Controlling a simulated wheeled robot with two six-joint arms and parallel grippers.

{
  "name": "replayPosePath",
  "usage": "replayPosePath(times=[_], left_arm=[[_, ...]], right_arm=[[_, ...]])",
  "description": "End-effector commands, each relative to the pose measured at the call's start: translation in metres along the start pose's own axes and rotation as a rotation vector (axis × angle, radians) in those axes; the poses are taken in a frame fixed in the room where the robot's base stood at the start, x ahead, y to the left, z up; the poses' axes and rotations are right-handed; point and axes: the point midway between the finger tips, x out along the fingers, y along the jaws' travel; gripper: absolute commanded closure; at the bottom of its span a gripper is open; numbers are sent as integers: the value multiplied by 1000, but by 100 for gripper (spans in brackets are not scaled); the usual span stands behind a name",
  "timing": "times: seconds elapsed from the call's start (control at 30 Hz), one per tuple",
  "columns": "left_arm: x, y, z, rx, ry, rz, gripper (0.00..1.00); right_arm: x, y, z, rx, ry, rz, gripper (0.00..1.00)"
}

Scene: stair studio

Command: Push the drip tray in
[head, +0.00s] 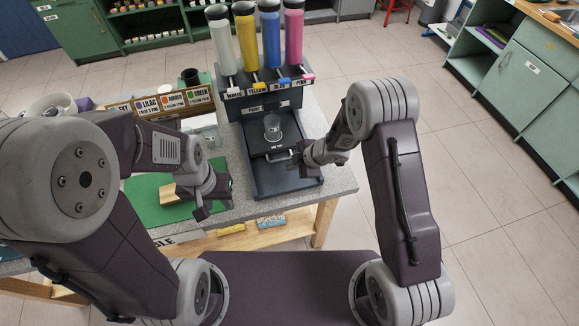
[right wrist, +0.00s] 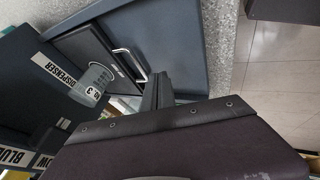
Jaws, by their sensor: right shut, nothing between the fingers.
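The drip tray (head: 261,143) is a dark slab with a pale bar handle (head: 281,157) at its front, low in the dispenser (head: 258,104). A clear cup (head: 272,126) stands on it. In the right wrist view the tray (right wrist: 84,47), handle (right wrist: 128,64) and cup (right wrist: 92,82) show at upper left. My right gripper (head: 299,157) is shut and empty, at the right end of the handle; I cannot tell whether it touches. Its fingers (right wrist: 158,92) are beside the handle in the wrist view. My left gripper (head: 193,203) appears open and empty over the green mat (head: 150,190).
Pink (head: 292,35), blue (head: 270,38), yellow (head: 246,40) and white (head: 222,45) bottles stand on top of the dispenser. A tan block (head: 169,194) lies by my left gripper. The dispenser's dark base (head: 285,183) extends in front of the tray. A labelled rack (head: 165,107) stands left.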

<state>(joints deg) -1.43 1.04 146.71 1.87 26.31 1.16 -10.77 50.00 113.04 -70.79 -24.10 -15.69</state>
Motion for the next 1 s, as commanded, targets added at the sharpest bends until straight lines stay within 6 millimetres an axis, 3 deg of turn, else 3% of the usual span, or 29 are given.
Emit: replayPosePath(times=[0.2,0.33,1.0], left_arm=[[-10,0,-1,0,0,0,64],[-14,0,-2,0,0,0,64],[-14,0,-2,0,0,0,64]], right_arm=[[-47,2,-1,-1,-1,3,100],[-65,2,0,0,0,3,100],[-74,4,1,-1,-1,11,100]])
